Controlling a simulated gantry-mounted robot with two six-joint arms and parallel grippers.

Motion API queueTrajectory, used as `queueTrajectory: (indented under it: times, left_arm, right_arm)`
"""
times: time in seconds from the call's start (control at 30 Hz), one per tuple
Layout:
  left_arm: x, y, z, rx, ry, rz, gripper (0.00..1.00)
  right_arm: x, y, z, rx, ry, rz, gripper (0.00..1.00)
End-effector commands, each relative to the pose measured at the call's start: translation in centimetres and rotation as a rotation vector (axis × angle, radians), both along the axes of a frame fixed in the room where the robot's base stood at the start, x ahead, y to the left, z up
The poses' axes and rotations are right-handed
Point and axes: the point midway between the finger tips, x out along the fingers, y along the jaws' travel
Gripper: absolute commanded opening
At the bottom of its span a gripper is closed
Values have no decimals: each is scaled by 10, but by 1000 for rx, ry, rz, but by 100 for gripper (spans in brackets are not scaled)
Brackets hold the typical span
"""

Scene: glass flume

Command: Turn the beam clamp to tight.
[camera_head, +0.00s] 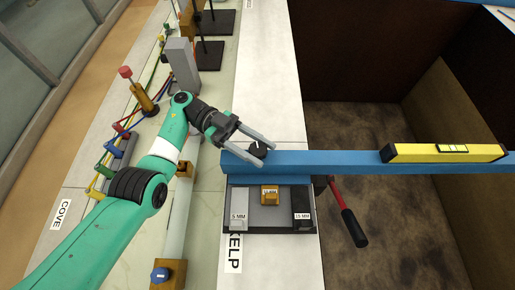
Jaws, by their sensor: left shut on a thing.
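A small black knob (258,149) with a pale pointer mark sits on top of the blue beam (330,163), near its left end; it looks like the beam clamp. My left gripper (252,143) reaches in from the left and is shut on the knob, which partly shows by its fingers. The pointer mark looks turned roughly toward the back, but it is too small to read a setting. My right gripper is not in view.
A yellow spirit level (445,152) lies on the beam at right. In front of the beam, a grey tray (268,229) holds labelled blocks. Coloured valves (120,150) and stands line the left bench.

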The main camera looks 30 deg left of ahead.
Motion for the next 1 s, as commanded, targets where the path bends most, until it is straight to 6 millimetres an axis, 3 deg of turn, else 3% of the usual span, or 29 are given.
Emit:
queueTrajectory:
  times: [0.17, 0.2, 0.33, 0.67, 0.87, 1.0]
  left_arm:
    - [0, -1, -2, 5, 6, 1, 0]
    - [0, -1, -2, 5, 6, 1, 58]
    - [0, 0, -2, 3, 4, 1, 81]
    - [0, 0, 3, 2, 1, 1, 81]
    - [0, 0, 38, 4, -1, 1, 81]
    - [-15, -5, 57, 3, 2, 1, 81]
  right_arm:
    - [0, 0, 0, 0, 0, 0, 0]
    - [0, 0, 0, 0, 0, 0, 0]
    - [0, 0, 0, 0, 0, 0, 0]
    - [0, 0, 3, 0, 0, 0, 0]
    - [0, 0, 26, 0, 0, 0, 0]
    - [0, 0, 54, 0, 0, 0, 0]
